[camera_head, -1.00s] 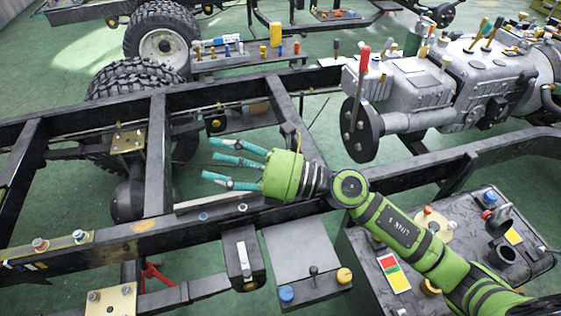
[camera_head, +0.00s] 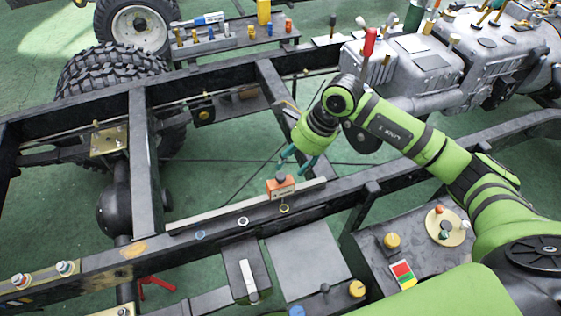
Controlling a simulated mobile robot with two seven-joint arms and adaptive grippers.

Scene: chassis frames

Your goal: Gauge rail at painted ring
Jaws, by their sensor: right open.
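A small orange block with a dark label and a grey knob, apparently the gauge (camera_head: 282,188), sits on the pale strip along the dark chassis rail (camera_head: 330,198). Three small painted rings mark the rail below the strip: a yellow ring (camera_head: 284,208) just below the block, a pale ring (camera_head: 243,221) in the middle and a bluish ring (camera_head: 200,235) at left. My right gripper (camera_head: 296,164) is open, its teal fingers pointing down just above and behind the block. Whether a finger touches the knob I cannot tell. My left gripper is not in view.
Crossmembers (camera_head: 145,165) of the frame stand left and right of the open middle. A grey engine (camera_head: 440,65) is at upper right. A dark box and grey plate (camera_head: 305,255) lie in front of the rail. A shelf of small parts (camera_head: 235,40) stands behind.

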